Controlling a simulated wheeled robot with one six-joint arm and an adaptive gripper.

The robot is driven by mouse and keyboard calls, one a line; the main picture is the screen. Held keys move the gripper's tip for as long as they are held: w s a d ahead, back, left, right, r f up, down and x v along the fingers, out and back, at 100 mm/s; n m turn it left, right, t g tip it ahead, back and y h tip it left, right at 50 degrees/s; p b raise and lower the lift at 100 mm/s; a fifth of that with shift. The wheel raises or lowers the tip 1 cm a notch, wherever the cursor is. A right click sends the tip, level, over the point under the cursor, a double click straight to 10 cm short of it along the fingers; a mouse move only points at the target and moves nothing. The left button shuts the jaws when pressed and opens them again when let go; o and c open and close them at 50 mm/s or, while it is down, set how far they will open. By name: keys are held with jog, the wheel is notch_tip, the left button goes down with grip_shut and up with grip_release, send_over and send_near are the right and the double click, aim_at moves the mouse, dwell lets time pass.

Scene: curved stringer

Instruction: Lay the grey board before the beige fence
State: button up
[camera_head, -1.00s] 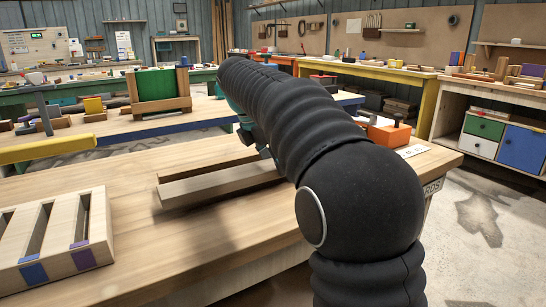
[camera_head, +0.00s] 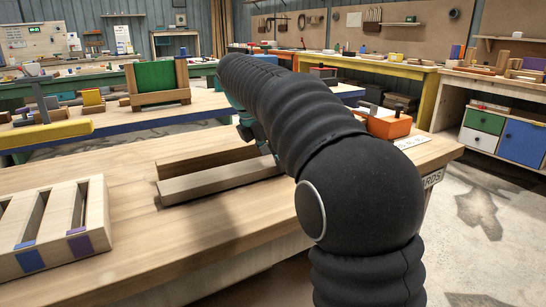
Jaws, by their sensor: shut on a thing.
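The grey board (camera_head: 218,182) is a long grey-brown bar at the middle of the wooden bench, roughly level. The beige fence (camera_head: 190,162) is a paler strip lying just behind it, nearly parallel, with a narrow gap showing between them. My gripper (camera_head: 262,147) is at the right end of the board, mostly hidden behind my black arm, and is shut on the board. The board's right end is partly covered by the gripper and arm. I cannot tell whether the board's underside touches the bench.
A slotted wooden rack (camera_head: 58,228) with blue and purple marks stands at the bench's left. An orange box (camera_head: 388,123) is at the right end. The bench top (camera_head: 140,240) before the board is clear. A blue-edged bench (camera_head: 150,125) stands behind.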

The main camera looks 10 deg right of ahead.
jog(key=shift+f, duration=0.2)
jog(key=o, duration=1.6)
jog(key=v, duration=1.2)
